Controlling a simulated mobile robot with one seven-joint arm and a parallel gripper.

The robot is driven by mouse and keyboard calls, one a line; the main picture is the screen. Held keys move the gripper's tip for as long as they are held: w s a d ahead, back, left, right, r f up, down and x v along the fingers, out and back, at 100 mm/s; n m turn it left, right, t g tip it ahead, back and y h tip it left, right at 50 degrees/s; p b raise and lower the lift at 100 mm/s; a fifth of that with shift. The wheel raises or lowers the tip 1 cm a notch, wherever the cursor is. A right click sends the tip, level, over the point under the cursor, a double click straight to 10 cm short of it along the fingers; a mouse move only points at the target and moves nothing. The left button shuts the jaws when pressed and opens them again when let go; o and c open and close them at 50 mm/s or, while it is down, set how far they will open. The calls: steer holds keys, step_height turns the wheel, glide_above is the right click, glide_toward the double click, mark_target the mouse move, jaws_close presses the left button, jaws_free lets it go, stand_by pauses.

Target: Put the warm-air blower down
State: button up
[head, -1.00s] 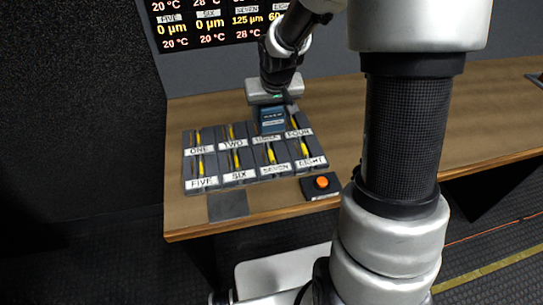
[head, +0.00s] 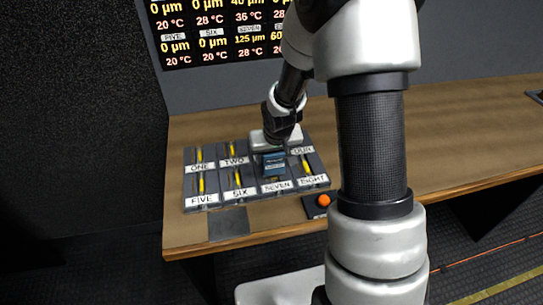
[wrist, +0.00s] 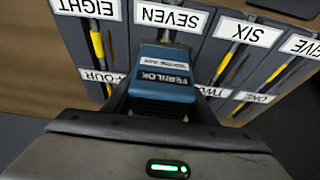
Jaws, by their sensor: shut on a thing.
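The warm-air blower is a small blue box (head: 274,164) with a white label; its printed face also shows in the wrist view (wrist: 163,75). My gripper (head: 272,152) is shut on it from above, with a dark finger on each side in the wrist view (wrist: 163,98). The blower is over the SEVEN slot unit (head: 277,187), hiding the THREE label and part of SEVEN's slot. I cannot tell whether its lower end touches the unit. The SEVEN label (wrist: 172,17) is clear of the blower in the wrist view.
Labelled grey units with yellow strips, such as SIX (head: 239,194) and EIGHT (head: 312,181), surround the blower. An orange button (head: 323,200) and a dark flat pad (head: 229,224) are near the front edge. The wooden desk (head: 460,130) is clear at right. A display (head: 215,35) hangs behind.

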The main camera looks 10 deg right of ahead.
steer(key=shift+f+b, duration=0.3)
steer(key=o, duration=1.5)
steer(key=shift+r, duration=0.1)
